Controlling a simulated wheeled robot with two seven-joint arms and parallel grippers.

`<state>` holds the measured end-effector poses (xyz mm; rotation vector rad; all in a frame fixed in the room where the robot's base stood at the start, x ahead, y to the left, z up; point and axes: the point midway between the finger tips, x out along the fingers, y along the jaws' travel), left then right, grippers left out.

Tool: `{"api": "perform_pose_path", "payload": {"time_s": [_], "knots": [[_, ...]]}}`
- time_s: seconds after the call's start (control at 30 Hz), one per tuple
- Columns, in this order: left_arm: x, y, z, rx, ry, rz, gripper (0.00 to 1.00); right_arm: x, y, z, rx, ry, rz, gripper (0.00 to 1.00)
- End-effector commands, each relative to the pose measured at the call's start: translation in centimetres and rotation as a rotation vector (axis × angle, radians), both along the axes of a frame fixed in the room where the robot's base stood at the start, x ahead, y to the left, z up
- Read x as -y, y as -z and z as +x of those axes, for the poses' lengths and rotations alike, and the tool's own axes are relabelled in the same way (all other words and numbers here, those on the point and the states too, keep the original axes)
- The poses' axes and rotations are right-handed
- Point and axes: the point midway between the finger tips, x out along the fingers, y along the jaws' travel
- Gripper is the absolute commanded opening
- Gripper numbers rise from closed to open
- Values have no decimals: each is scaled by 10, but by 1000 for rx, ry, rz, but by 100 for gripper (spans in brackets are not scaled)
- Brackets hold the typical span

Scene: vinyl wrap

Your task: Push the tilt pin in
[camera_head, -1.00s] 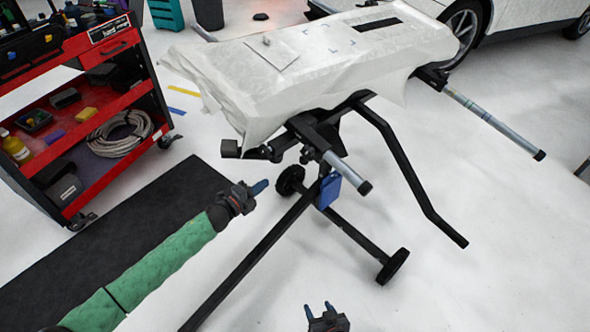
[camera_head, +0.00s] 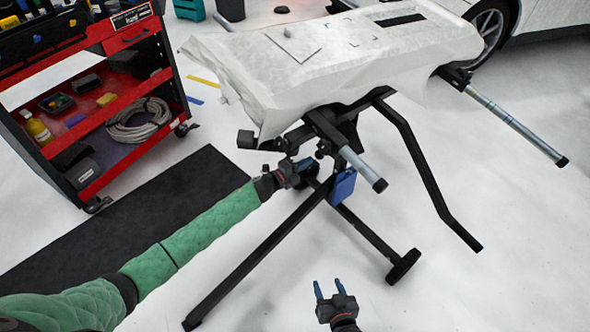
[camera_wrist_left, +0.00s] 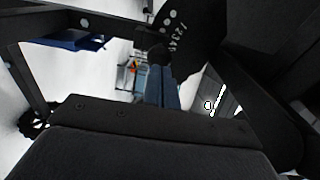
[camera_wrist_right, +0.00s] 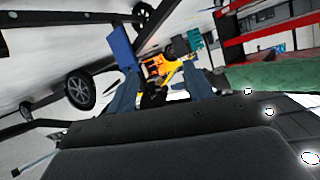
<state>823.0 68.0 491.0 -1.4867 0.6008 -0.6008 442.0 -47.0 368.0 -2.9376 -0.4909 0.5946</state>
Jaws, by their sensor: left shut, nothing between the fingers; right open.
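The black stand (camera_head: 345,140) holds a white-draped panel (camera_head: 300,75). My left gripper (camera_head: 304,163) is shut and empty, with its blue fingers at the stand's upper joint under the panel's near end. In the left wrist view the closed fingers (camera_wrist_left: 161,82) point at a dark part just below a black tilt plate (camera_wrist_left: 180,25) with numbers and round holes. I cannot make out the tilt pin for certain; it blends into the dark parts near the fingertips, and I cannot tell whether they touch it. My right gripper (camera_head: 327,287) is open and empty, low in front of the stand.
A blue box (camera_head: 343,186) hangs on the stand's post. A red tool cart (camera_head: 105,100) stands at the left by a black mat (camera_head: 130,215). A car is at the back right. The floor at right is clear.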

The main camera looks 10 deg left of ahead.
Motion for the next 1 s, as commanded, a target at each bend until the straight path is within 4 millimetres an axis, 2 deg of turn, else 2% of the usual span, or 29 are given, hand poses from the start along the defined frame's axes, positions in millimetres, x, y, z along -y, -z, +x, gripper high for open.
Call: {"api": "perform_pose_path", "payload": {"time_s": [0.1,0.3,0.63,0.77,0.87,1.0], "knots": [[9,0,10,0,0,0,0,0,-9,5,31,3,7,52],[15,0,15,-1,0,1,0,-2,-16,7,55,5,13,52],[15,0,16,0,0,0,0,-2,-18,8,59,4,14,52],[22,-1,23,1,0,-1,0,-2,-19,9,66,4,14,52],[31,0,32,1,0,-1,0,-2,-26,11,89,6,19,52],[37,0,40,1,-1,1,0,-2,-44,19,137,11,29,52]]}}
